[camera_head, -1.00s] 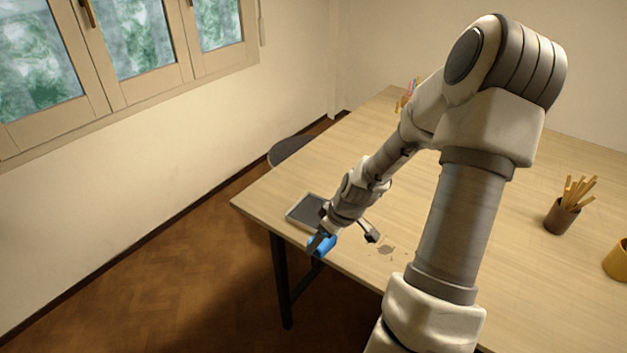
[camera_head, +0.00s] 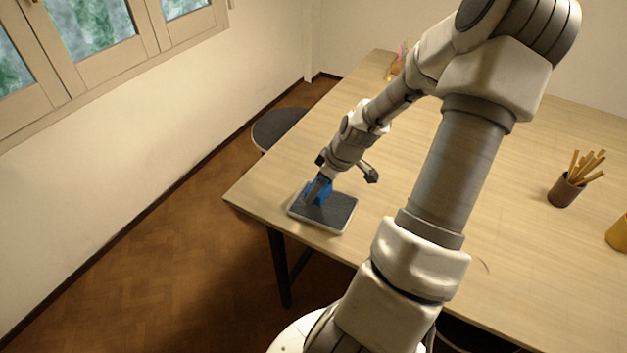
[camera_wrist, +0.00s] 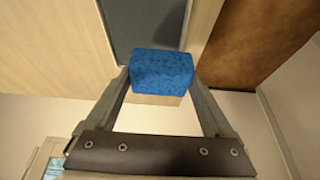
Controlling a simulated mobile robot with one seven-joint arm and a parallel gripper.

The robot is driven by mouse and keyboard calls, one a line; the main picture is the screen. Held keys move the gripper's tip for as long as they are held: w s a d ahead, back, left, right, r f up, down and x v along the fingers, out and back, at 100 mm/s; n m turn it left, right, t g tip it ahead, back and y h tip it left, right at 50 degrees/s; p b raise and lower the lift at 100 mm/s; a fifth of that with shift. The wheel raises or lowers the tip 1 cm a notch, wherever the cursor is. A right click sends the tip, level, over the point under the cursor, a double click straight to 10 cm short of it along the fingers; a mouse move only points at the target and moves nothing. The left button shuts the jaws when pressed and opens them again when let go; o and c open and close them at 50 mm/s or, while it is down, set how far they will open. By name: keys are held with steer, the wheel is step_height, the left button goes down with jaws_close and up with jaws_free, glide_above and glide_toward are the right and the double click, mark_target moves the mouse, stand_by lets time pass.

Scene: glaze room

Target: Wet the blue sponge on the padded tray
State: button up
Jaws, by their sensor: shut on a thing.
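The blue sponge (camera_head: 321,190) is between the fingers of my gripper (camera_head: 318,188), which is shut on it. In the wrist view the sponge (camera_wrist: 162,72) sits between the two fingertips of my gripper (camera_wrist: 161,80). The padded tray (camera_head: 340,213) has a dark pad and a pale rim and lies near the table's left corner. The sponge is over the tray's far left part in the head view. I cannot tell whether it touches the pad. The dark pad also shows beyond the sponge in the wrist view (camera_wrist: 145,22).
The wooden table (camera_head: 440,190) is mostly clear around the tray. A brown cup of sticks (camera_head: 565,190) and a yellow container (camera_head: 618,233) stand at the right. A holder with coloured items (camera_head: 397,66) is at the far edge. A dark stool (camera_head: 277,128) stands beside the table.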

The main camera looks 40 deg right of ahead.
steer(key=shift+f+b, duration=2.95)
steer(key=shift+s+f, duration=0.1)
steer(key=shift+f, duration=0.2)
steer(key=shift+r, duration=0.15)
step_height(320, 180, up, 7)
steer(key=p, duration=0.7)
stand_by(0.4)
